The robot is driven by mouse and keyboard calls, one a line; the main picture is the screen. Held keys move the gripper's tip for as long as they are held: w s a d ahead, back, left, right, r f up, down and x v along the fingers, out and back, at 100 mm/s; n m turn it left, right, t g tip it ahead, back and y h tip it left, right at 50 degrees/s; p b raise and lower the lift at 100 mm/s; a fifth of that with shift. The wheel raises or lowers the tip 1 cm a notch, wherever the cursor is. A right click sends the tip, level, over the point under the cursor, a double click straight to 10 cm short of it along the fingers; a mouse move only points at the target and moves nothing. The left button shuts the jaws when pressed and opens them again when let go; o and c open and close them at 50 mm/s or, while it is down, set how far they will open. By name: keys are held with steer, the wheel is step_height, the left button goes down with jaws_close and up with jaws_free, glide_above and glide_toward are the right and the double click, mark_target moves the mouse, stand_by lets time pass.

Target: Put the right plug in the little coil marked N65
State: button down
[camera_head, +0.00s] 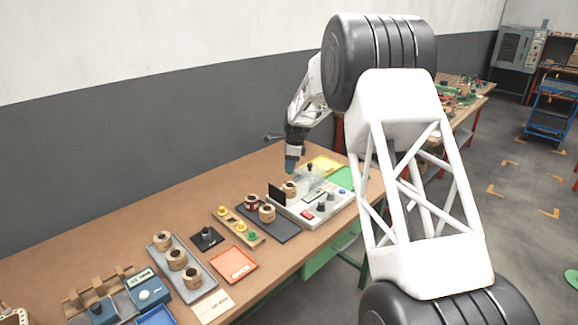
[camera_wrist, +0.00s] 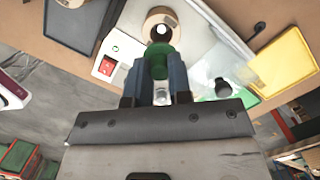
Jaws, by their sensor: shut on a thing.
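My gripper (camera_head: 291,166) is above the light grey device on the workbench, pointing down. In the wrist view its two fingers (camera_wrist: 159,82) are closed around a green plug (camera_wrist: 159,62). A tan coil (camera_wrist: 150,20) with a dark centre lies just beyond the plug's end; I cannot tell whether they touch. In the head view this coil (camera_head: 290,187) stands on the device, just under my gripper. I cannot read N65 on any coil.
The grey device (camera_head: 283,212) has a red switch (camera_wrist: 108,67) and a black knob (camera_wrist: 223,88). A dark upright panel (camera_head: 276,195) stands close to the coil. A wooden strip (camera_head: 229,219) holds several yellow and green plugs. A yellow tray (camera_wrist: 280,62) is to the right.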

steer(key=shift+f, duration=0.2)
steer(key=shift+f, duration=2)
steer(key=shift+f, duration=0.85)
steer(key=c, duration=0.6)
jaws_free()
steer(key=shift+o, duration=0.2)
steer(key=shift+r, duration=0.1)
steer(key=shift+r, duration=3.05)
steer(key=shift+s, duration=0.1)
